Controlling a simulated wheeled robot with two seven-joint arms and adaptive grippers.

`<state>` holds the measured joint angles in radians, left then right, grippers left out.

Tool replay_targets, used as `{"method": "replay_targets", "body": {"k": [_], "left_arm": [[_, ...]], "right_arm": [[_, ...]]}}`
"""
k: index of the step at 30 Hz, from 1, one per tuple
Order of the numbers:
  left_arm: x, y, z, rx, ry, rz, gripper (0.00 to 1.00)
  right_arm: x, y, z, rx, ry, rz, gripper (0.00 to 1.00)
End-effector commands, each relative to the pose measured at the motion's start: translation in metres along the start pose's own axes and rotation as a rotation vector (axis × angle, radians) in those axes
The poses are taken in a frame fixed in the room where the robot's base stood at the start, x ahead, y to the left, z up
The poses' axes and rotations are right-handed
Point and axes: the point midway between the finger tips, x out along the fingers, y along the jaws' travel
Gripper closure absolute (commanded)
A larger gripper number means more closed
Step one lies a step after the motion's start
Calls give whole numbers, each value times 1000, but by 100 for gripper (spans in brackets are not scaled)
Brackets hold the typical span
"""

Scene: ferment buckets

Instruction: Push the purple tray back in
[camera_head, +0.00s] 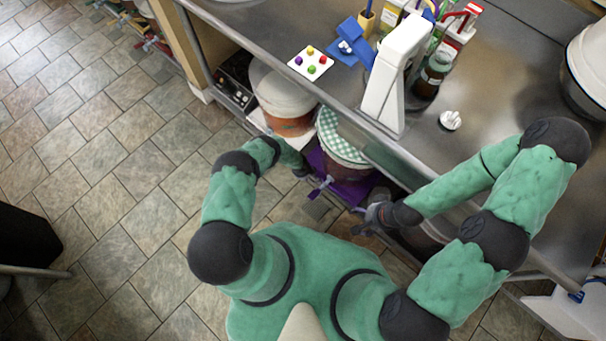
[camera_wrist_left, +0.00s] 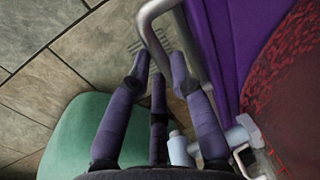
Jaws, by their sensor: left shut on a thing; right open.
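The purple tray (camera_head: 350,189) juts out from under the steel counter in the head view. A bucket with a green checkered cover (camera_head: 340,140) stands on it. My left gripper (camera_head: 303,172) is at the tray's front left. In the left wrist view, the left gripper's fingers (camera_wrist_left: 160,78) are closed around the grey bar handle (camera_wrist_left: 153,35) beside the purple tray wall (camera_wrist_left: 230,45). My right gripper (camera_head: 366,217) is open, near the tray's front right; its fingertips are hard to make out.
A white-lidded bucket (camera_head: 282,100) stands to the left on a white tray. A spigot (camera_wrist_left: 243,135) sticks out beside the red-patterned bucket side (camera_wrist_left: 290,85). The counter (camera_head: 480,90) overhangs and holds several items.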

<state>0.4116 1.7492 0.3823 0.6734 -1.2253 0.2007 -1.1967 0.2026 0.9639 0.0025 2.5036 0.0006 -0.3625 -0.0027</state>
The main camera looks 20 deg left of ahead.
Motion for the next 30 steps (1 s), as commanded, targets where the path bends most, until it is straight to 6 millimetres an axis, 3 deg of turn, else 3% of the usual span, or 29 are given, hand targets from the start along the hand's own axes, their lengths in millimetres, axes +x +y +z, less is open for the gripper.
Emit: {"method": "replay_targets", "body": {"k": [4,5,7,8,23,30], "left_arm": [[0,-6,1,2,-1,-14,100],[0,-6,1,2,-1,-14,75],[0,-6,1,2,-1,-15,56],[0,-7,1,2,-1,-15,54],[-1,-5,1,2,-1,-11,54],[-12,-5,2,2,-2,-10,54]], "right_arm": [[1,0,0,0,0,0,28],[1,0,0,0,0,0,28],[1,0,0,0,0,0,28],[1,0,0,0,0,0,28],[0,0,0,0,1,0,28],[0,0,0,0,1,0,28]]}}
